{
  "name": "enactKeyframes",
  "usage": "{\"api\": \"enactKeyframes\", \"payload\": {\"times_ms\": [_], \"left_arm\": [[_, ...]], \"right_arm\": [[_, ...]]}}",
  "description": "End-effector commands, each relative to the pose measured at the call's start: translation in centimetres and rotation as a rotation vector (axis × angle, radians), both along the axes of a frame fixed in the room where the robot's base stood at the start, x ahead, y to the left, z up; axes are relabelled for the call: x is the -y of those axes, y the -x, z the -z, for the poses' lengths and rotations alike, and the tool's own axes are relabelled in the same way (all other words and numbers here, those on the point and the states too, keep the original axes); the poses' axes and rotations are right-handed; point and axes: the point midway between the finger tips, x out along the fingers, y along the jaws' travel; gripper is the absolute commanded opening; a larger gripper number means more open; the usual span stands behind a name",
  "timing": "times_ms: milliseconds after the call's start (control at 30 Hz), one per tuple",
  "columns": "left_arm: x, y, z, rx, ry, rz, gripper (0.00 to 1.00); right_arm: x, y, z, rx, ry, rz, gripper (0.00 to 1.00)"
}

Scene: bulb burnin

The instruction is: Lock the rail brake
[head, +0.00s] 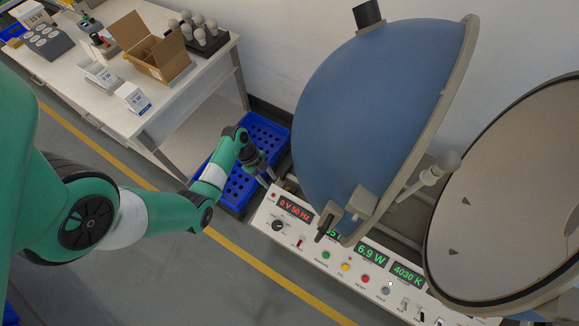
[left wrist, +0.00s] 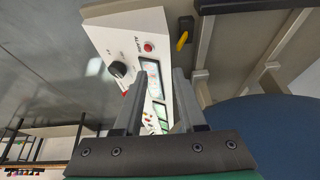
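A small yellow lever (left wrist: 182,40) on a black block shows in the left wrist view, beside the beige rail frame (left wrist: 205,52); it looks like the rail brake. I cannot make it out in the head view. My left gripper (head: 267,180) is above the left end of the control panel (head: 262,217), near the blue crate. In the left wrist view its two fingers (left wrist: 158,82) are apart with nothing between them, and the lever lies beyond the fingertips, apart from them. My right gripper is not in view.
A blue hemisphere (head: 365,105) stands behind the panel, with an open pale half (head: 510,190) to its right. A blue crate (head: 240,185) is on the floor. A white table (head: 185,95) holds a cardboard box (head: 155,55) and bulbs (head: 200,30). The floor in front is clear.

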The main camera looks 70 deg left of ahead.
Motion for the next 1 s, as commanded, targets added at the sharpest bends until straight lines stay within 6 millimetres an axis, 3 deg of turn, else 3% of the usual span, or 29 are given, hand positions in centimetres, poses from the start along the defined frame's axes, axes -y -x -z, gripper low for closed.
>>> {"api": "enactKeyframes", "payload": {"times_ms": [667, 767, 1000], "left_arm": [[-0.1, 0.0, -0.2, 0.001, -0.001, 0.001, 0.4], [-0.3, 0.3, -1.2, 0.001, -0.001, 0.0, 0.4], [-1.9, 1.7, -6.4, 0.002, -0.004, -0.003, 0.4]], "right_arm": [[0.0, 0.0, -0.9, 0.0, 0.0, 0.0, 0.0], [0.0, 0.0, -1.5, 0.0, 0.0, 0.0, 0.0], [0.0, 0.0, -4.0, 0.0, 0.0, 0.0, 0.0]]}}
